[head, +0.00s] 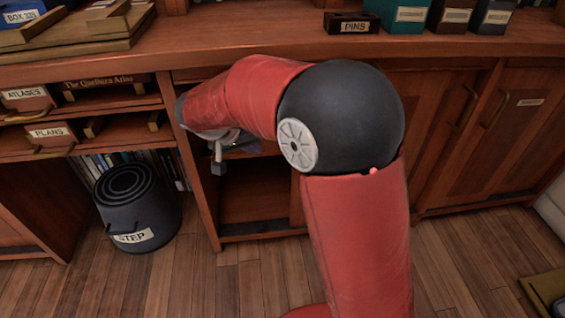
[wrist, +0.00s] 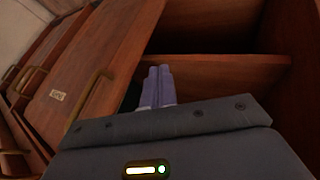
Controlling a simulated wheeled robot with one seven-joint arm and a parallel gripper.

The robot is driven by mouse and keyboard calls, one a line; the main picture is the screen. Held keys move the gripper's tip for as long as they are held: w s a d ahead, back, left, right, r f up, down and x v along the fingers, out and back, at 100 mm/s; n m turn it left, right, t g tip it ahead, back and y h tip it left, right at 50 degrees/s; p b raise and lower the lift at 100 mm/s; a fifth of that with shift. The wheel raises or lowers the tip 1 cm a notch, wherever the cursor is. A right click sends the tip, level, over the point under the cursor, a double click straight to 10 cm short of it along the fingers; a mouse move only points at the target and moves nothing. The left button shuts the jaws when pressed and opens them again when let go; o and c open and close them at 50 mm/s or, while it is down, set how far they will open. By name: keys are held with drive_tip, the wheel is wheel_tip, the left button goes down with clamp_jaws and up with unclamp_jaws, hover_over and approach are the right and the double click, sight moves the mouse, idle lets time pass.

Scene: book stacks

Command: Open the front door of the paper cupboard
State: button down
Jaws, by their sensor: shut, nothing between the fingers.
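The cupboard's open front (head: 255,190) shows left of my arm in the head view, with a bare interior. In the wrist view its inner shelf (wrist: 215,70) is on the right. A wooden door (wrist: 115,50) with a brass handle (wrist: 88,92) and a small, unreadable label stands left of the opening; it looks swung out, but I cannot tell how far. My gripper (wrist: 155,72) is shut and empty, its fingers pointing into the opening beside the door's edge, apart from the handle. In the head view my gripper (head: 217,165) is partly hidden by my arm, which also hides the door.
A black step stool (head: 135,215) stands on the floor left of the opening. Drawers marked PLANS (head: 45,134) and ATLASES (head: 27,94) are at the left. Closed cupboard doors (head: 520,130) are at the right. Boxes, including PINS (head: 352,23), stand on the counter.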

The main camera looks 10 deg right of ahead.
drive_tip(key=w+d+f, duration=0.3)
drive_tip(key=d+f, duration=0.5)
drive_tip(key=shift+w+d+b, duration=0.25)
drive_tip(key=shift+w+b, duration=0.05)
drive_tip(key=shift+w, duration=0.05)
drive_tip(key=d+b, duration=0.1)
drive_tip(key=d, duration=0.3)
drive_tip(key=shift+s+d+b, duration=0.1)
drive_tip(key=shift+d+b, duration=0.15)
drive_tip(key=shift+b, duration=0.1)
drive_tip(key=shift+a, duration=0.15)
